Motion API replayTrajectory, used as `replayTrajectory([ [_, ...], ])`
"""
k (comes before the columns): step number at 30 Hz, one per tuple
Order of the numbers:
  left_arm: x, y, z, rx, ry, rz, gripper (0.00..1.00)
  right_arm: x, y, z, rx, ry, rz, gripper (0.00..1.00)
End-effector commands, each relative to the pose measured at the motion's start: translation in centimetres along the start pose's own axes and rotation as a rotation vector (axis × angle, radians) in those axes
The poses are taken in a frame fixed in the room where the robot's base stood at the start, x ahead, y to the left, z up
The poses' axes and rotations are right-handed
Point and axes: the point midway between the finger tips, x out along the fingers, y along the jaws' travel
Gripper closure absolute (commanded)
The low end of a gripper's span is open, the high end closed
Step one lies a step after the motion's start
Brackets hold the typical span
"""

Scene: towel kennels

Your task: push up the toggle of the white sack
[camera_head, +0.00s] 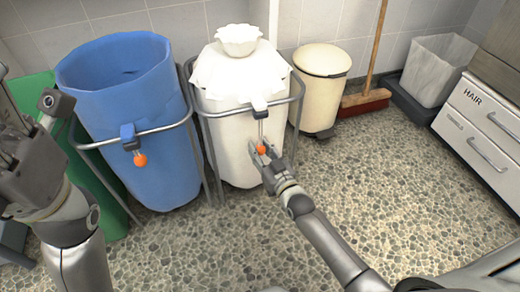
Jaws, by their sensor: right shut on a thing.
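The white sack (228,85) hangs in a grey metal frame at the middle, with its top gathered into a ruffled tuft (238,39). Its toggle is an orange ball (261,149) on a short cord below a clip (259,103) on the frame's front bar. My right gripper (262,153) is at the orange ball, its fingers closed around it in front of the sack. My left gripper (18,145) is at the left edge, near the blue sack's frame; its fingers are partly cut off and their opening is unclear.
An open blue sack (135,120) stands left in its own frame, with another orange ball (140,160). A cream bin (321,85), a broom (364,101), a lined bin (436,70) and a drawer cabinet (487,130) are to the right. The pebble floor in front is clear.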

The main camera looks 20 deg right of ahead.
Motion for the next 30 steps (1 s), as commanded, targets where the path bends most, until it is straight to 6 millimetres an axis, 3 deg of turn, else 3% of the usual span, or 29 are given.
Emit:
replayTrajectory([
  [15,-0.3,-0.1,0.2,-0.002,-0.016,-0.008,0.50,-0.1,0.0,1.4,-0.001,-0.005,-0.001,1.00],
  [16,-0.3,-0.1,0.2,-0.002,-0.017,-0.008,0.50,-0.1,0.0,1.4,-0.001,-0.005,-0.001,0.69],
  [20,-0.4,-0.1,0.3,-0.002,-0.018,-0.008,0.50,-0.1,0.0,1.3,0.000,-0.004,-0.001,0.53],
  [30,-0.1,-0.1,0.1,0.002,-0.009,0.001,0.50,-0.1,0.0,1.2,0.000,-0.001,0.000,0.50],
])
